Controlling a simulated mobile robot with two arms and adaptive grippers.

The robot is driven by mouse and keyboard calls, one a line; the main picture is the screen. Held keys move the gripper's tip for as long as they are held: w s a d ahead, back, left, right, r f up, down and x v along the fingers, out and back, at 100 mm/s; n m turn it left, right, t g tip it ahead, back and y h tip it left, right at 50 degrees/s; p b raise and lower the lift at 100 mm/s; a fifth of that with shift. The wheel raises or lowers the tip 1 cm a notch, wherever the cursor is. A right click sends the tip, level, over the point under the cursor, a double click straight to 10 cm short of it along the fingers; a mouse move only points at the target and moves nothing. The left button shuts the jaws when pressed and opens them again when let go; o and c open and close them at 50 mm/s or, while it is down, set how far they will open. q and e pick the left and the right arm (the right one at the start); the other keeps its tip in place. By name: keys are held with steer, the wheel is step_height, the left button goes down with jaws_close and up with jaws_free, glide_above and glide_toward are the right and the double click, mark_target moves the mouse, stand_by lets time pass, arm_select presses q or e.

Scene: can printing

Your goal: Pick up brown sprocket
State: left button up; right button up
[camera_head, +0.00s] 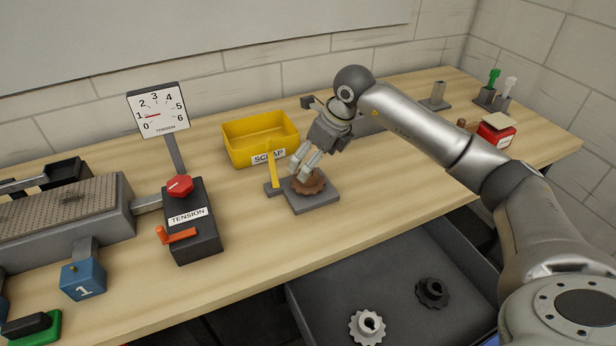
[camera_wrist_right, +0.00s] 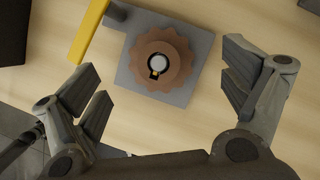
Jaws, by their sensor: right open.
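The brown sprocket (camera_head: 309,181) lies flat on a grey square plate (camera_head: 318,204) on the workbench. In the right wrist view the sprocket (camera_wrist_right: 144,52) sits around a pale round post, on the grey plate (camera_wrist_right: 180,94). My right gripper (camera_head: 300,174) is just above the sprocket in the head view and partly hides it. In the right wrist view my right gripper (camera_wrist_right: 168,85) is open, with its fingers apart on either side of the plate and nothing between them touching. My left gripper is not in view.
A yellow lever (camera_head: 272,171) stands beside the plate, with a yellow scrap bin (camera_head: 235,150) behind. A black tension box (camera_head: 192,225) with a red knob stands to the left. An open drawer (camera_head: 330,288) below holds a pale sprocket (camera_head: 367,327) and a dark sprocket (camera_head: 432,292).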

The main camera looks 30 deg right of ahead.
steer(key=shift+w+f, duration=0.1)
steer(key=shift+f, duration=0.3)
steer(key=x, duration=0.1)
steer(key=p+x, duration=0.1)
steer(key=x, duration=0.1)
steer(key=shift+s+a+f+p, duration=0.2)
steer(key=shift+p, duration=0.2)
steer(key=shift+w+f, duration=0.15)
steer(key=shift+f, duration=0.2)
steer(key=shift+w+f, duration=0.15)
steer(key=shift+f, duration=0.05)
steer(key=shift+c, duration=1.2)
steer(key=c, duration=0.4)
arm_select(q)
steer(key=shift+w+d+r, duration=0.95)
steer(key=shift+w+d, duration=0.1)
arm_select(e)
steer(key=c, duration=0.5)
